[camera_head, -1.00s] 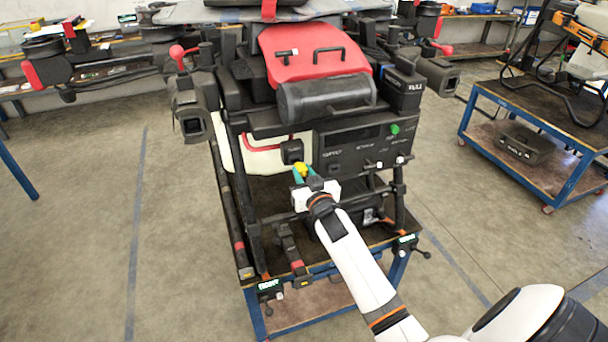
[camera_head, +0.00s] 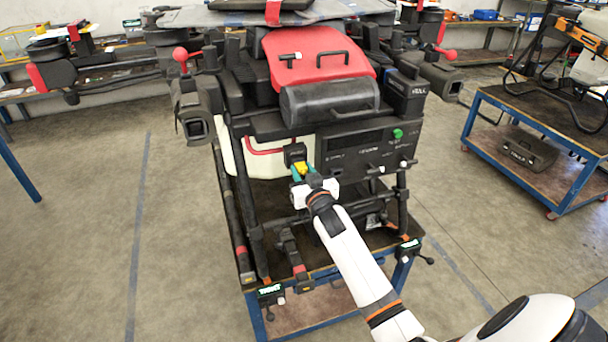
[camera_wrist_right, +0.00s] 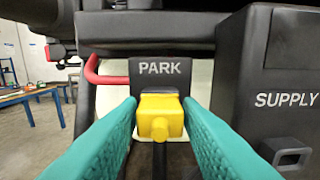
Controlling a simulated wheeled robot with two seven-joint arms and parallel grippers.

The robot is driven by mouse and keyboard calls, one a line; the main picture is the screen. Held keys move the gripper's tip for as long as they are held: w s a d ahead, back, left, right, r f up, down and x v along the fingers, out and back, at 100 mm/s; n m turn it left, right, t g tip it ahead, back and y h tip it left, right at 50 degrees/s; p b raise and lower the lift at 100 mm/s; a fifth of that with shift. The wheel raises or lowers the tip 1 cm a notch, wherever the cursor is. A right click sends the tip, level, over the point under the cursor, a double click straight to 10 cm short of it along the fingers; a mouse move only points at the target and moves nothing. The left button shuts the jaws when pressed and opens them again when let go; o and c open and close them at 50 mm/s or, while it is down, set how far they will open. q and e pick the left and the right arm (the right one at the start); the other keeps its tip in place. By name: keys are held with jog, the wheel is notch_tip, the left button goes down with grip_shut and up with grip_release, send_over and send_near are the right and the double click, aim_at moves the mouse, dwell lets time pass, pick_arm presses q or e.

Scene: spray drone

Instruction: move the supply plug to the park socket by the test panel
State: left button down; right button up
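The yellow supply plug (camera_head: 299,169) is at the black park socket (camera_head: 295,153), left of the test panel (camera_head: 365,148). In the right wrist view the plug (camera_wrist_right: 160,117) sits straight in front of the PARK block (camera_wrist_right: 160,70), apparently touching it; its depth in the socket is hidden. My right gripper (camera_head: 303,181) has teal fingers on both sides of the plug. In the wrist view the gripper (camera_wrist_right: 161,112) looks slightly open, with narrow gaps beside the plug. The SUPPLY block (camera_wrist_right: 283,100) stands at right, its slot empty. My left gripper is not in view.
The drone's black frame and red-lidded body (camera_head: 315,55) stand on a blue-framed cart (camera_head: 325,318). A red tube (camera_wrist_right: 105,78) runs just left of the park socket. Another cart (camera_head: 548,118) stands at the right.

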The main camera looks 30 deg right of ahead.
jog(key=o, duration=0.3)
jog(key=shift+s, duration=0.15)
jog(key=shift+s+a+f, duration=0.1)
jog(key=shift+s+f, duration=0.05)
jog(key=shift+s, duration=0.2)
jog(key=b+v, duration=0.3)
jog(key=v, duration=0.8)
